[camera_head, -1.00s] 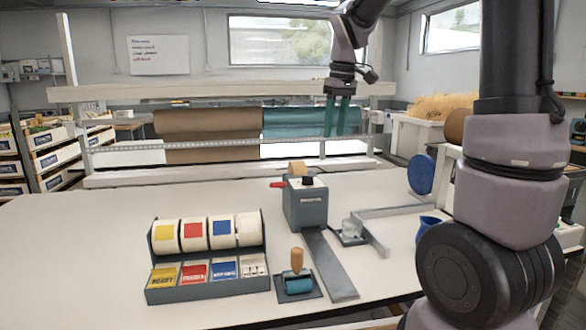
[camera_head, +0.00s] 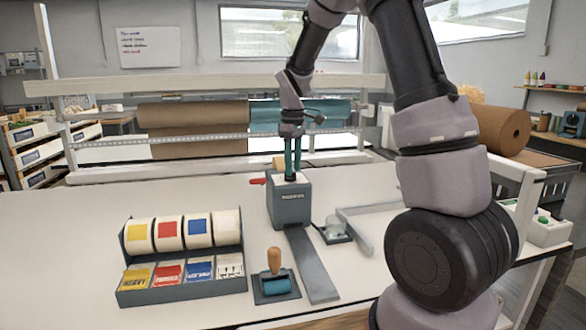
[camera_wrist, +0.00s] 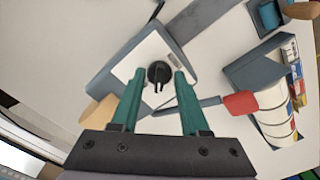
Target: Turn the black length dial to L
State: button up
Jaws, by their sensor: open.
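The black length dial (camera_wrist: 158,73) sits on the pale top plate of the grey dispenser box (camera_head: 289,207). In the wrist view it is a round black knob with a ridge, lying between and just beyond my fingertips. My gripper (camera_head: 292,172) points down over the box top, its green fingers open on either side of the dial. In the wrist view my gripper (camera_wrist: 157,82) holds nothing, with gaps left and right of the dial. In the head view the fingers mostly hide the dial. Marks around the dial cannot be read.
A red-tipped lever (camera_wrist: 240,104) sticks out from the box's side. A tan roll (camera_head: 283,162) is behind it. A grey strip (camera_head: 315,270) runs forward from it. The table's left is clear.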

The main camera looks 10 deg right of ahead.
jog(key=shift+f, duration=0.6)
grip_shut()
